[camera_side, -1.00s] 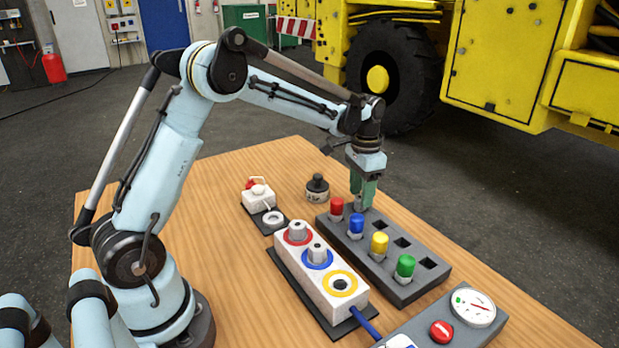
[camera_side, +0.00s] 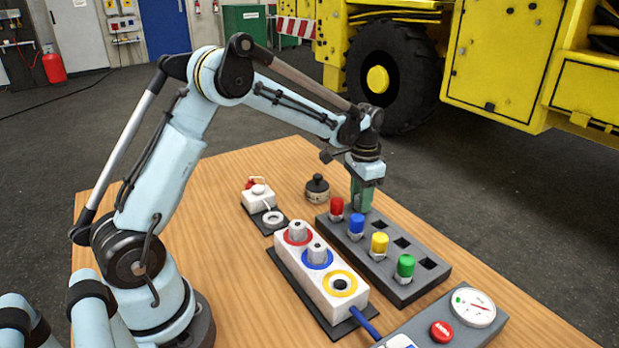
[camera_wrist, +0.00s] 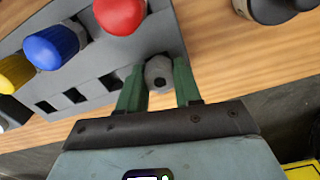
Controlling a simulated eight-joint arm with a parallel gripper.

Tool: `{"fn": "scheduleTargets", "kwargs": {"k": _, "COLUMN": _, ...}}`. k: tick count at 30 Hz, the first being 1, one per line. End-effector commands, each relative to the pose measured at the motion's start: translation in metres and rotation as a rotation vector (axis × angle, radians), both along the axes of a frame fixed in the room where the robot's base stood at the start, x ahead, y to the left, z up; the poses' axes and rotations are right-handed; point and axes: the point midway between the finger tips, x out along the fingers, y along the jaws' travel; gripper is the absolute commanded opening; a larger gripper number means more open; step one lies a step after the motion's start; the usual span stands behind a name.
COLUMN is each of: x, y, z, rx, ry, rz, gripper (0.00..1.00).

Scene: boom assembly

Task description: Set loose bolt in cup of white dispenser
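The white dispenser (camera_side: 258,198) stands at the back left of the board in the side view, with a red part on it and a round white cup (camera_side: 273,217) in front. A grey bolt (camera_wrist: 158,73) shows in the wrist view at the far end of the dark rack. My gripper (camera_side: 362,205) is down at that end of the rack. Its green fingers (camera_wrist: 160,82) stand on either side of the bolt, very close to it. I cannot tell whether they press on it. In the side view the fingers hide the bolt.
Red, blue, yellow and green capped plugs (camera_side: 379,243) stand in the rack (camera_side: 400,285), beside empty square holes. A white block with coloured rings (camera_side: 320,275) lies left of it. A dark knob (camera_side: 317,188) stands behind. A gauge panel (camera_side: 460,325) is at front right.

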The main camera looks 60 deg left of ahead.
Motion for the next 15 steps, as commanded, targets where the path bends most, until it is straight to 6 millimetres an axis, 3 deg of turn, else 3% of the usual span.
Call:
{"fn": "scheduleTargets", "kwargs": {"k": 5, "x": 0.000, "y": 0.000, "z": 0.003, "rx": 0.000, "ry": 0.000, "rz": 0.000, "gripper": 0.04}}
{"fn": "scheduleTargets", "kwargs": {"k": 15, "x": 0.000, "y": 0.000, "z": 0.026, "rx": 0.000, "ry": 0.000, "rz": 0.000, "gripper": 0.04}}
